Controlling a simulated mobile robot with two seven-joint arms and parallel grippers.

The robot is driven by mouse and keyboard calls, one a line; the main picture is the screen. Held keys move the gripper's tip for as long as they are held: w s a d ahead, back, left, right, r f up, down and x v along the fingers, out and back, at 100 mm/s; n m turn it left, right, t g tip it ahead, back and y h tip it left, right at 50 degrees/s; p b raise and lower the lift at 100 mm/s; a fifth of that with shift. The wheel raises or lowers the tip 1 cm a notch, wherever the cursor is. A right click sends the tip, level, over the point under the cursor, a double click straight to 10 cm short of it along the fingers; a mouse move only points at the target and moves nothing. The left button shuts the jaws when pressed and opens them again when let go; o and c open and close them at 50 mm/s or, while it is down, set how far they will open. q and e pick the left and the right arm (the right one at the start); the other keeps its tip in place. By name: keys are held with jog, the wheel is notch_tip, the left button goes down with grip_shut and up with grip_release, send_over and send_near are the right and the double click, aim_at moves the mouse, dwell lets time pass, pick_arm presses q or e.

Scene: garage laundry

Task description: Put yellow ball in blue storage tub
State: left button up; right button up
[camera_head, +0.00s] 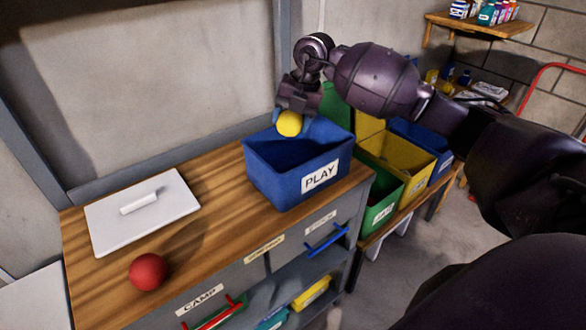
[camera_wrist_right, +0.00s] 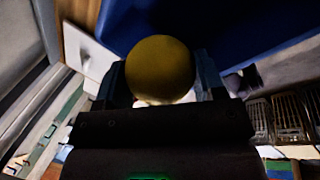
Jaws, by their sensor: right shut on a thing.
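The yellow ball (camera_head: 289,123) is held between the fingers of my right gripper (camera_head: 296,118). In the right wrist view the yellow ball (camera_wrist_right: 160,70) sits between the two fingers of the gripper (camera_wrist_right: 162,85). The blue storage tub (camera_head: 268,170), with a PLAY label, stands on the right end of the wooden bench. The ball appears above the tub's back left part; how high above the rim I cannot tell exactly. The tub's blue surface (camera_wrist_right: 225,25) also shows behind the ball in the wrist view. My left gripper is not in view.
The wooden bench top (camera_head: 110,292) bears a red ball (camera_head: 147,271) and a white lid with a handle (camera_head: 120,222). Green (camera_head: 385,205), yellow (camera_head: 410,155) and blue (camera_head: 425,137) bins stand right of the bench. A grey wall panel rises behind the bench.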

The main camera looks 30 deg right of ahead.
notch_tip(320, 180, down, 14)
jog(key=shift+f+b, duration=0.2)
jog(key=shift+b, duration=0.25)
jog(key=shift+f, duration=0.25)
jog(key=o, duration=0.8)
jog(key=shift+o, duration=1)
